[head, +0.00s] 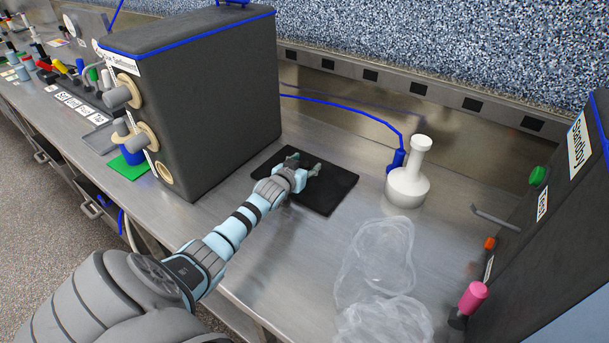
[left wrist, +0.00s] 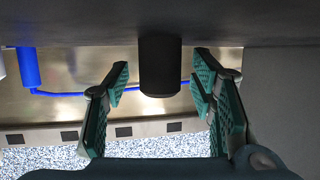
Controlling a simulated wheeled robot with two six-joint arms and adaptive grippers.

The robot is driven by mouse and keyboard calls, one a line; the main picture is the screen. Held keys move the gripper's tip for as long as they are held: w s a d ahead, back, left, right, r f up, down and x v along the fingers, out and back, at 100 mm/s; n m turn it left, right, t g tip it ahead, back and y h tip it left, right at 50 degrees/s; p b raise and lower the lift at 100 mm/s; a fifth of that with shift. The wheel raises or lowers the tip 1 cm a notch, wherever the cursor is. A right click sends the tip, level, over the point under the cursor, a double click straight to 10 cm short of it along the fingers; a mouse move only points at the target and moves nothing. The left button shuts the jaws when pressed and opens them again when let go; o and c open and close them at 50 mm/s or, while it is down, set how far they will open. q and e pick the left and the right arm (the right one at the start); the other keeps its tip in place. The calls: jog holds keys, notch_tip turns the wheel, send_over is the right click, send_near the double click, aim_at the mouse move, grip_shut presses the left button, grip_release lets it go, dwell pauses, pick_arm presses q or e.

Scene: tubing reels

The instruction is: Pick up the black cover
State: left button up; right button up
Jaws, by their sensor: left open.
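The black cover (head: 328,194) is a flat dark plate lying on the steel bench, right of the large dark box. My left gripper (head: 305,166) is above its far left part, with its fingers pointing away from me. In the left wrist view, the cover's dark surface (left wrist: 60,20) fills the top edge, and a black cylindrical knob (left wrist: 160,66) projects from it. The open left gripper (left wrist: 161,82) has one green-padded finger on each side of the knob, with gaps visible. My right gripper is not in view.
The large dark box (head: 213,100) stands close left of the cover. A white flask (head: 407,180) and a blue bottle (head: 396,162) with a blue tube stand to the right. Clear coiled tubing (head: 375,255) lies in front. Another dark unit (head: 545,220) is at far right.

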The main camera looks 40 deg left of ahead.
pick_arm(q)
jog(key=shift+r, duration=0.1)
grip_shut()
jog(key=shift+r, duration=0.15)
